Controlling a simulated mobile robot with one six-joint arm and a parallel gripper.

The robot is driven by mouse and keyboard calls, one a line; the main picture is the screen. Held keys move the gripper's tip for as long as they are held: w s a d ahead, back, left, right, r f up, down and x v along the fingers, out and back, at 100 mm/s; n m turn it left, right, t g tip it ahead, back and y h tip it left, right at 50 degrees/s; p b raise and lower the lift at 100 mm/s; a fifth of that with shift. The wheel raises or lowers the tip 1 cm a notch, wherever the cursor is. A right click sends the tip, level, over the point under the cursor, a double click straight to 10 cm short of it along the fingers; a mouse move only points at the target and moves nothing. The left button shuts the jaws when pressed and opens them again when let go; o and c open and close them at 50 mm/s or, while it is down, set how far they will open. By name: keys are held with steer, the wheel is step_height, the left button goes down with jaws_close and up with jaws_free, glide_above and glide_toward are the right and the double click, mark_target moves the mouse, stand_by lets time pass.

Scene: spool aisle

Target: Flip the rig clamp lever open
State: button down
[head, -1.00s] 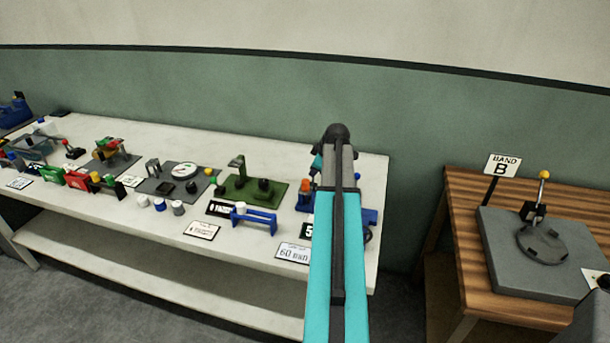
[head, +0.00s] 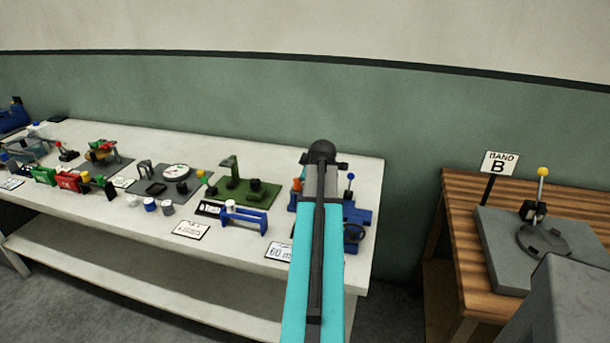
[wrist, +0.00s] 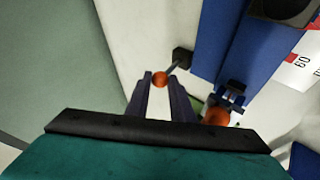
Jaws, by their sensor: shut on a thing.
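An orange ball knob (wrist: 159,78) sits between my gripper's fingertips (wrist: 160,85) in the wrist view. My gripper is shut on it. A thin rod runs from the knob up and right to a small black block (wrist: 183,58) beside the blue rig (wrist: 228,45). In the head view the rig (head: 360,215) stands at the right end of the white bench. My teal arm hides the gripper, the held knob and part of the rig there.
A second orange part (wrist: 217,118) is close to the right finger. Left along the white bench (head: 345,170) are a green fixture (head: 240,185), a blue bracket (head: 232,217) and other devices. A wooden table (head: 455,205) with a yellow-knobbed lever (head: 542,172) stands to the right.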

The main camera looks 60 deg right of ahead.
steer(key=c, duration=1.5)
jaws_free()
steer(key=shift+s+d, duration=0.1)
steer(key=shift+c, duration=0.2)
steer(key=b+v, duration=0.1)
steer(key=v, duration=1.3)
steer(key=shift+b, duration=0.3)
steer(key=shift+f, duration=0.15)
